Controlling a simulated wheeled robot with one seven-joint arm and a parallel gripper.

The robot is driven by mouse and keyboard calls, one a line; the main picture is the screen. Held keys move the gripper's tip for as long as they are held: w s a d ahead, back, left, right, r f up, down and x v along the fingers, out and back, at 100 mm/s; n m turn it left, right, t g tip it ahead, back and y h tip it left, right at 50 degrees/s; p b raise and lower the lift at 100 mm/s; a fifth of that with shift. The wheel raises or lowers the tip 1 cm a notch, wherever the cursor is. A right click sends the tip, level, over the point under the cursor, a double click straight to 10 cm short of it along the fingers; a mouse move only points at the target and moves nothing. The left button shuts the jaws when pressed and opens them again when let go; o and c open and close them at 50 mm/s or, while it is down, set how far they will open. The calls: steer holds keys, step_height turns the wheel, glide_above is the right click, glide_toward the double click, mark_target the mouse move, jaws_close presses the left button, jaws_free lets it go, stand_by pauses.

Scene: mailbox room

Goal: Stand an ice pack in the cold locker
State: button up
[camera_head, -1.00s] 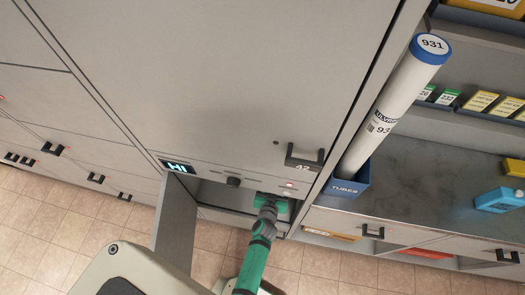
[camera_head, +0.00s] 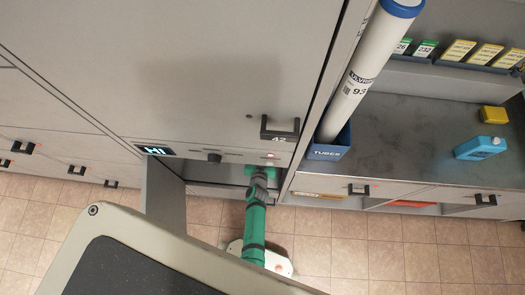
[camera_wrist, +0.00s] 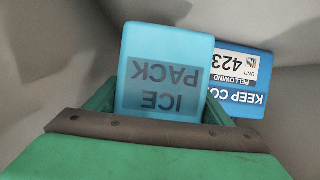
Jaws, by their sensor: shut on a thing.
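The ice pack (camera_wrist: 165,62) is a light blue slab with dark lettering, upside down in the wrist view. My gripper (camera_wrist: 160,112) is shut on its near end, with green fingers on both sides. The low locker (camera_head: 212,172) stands open under the large door marked 42, its own door (camera_head: 164,198) swung out to the left. In the head view my green arm reaches into this opening, and the ice pack is hidden there. In the wrist view a blue and white parcel (camera_wrist: 240,80) marked KEEP CO and 423 sits behind and right of the ice pack.
Grey walls (camera_wrist: 285,45) surround the ice pack closely. A blue tubes holder (camera_head: 328,150) with a long white tube (camera_head: 365,70) stands right of the opening. A blue item (camera_head: 481,148) and a yellow item (camera_head: 493,114) lie on the counter. Tiled floor (camera_head: 345,255) is clear below.

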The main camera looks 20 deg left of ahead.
steer(key=shift+a+f, duration=0.15)
steer(key=shift+f, duration=1.65)
steer(key=shift+f, duration=0.15)
steer(key=o, duration=1.3)
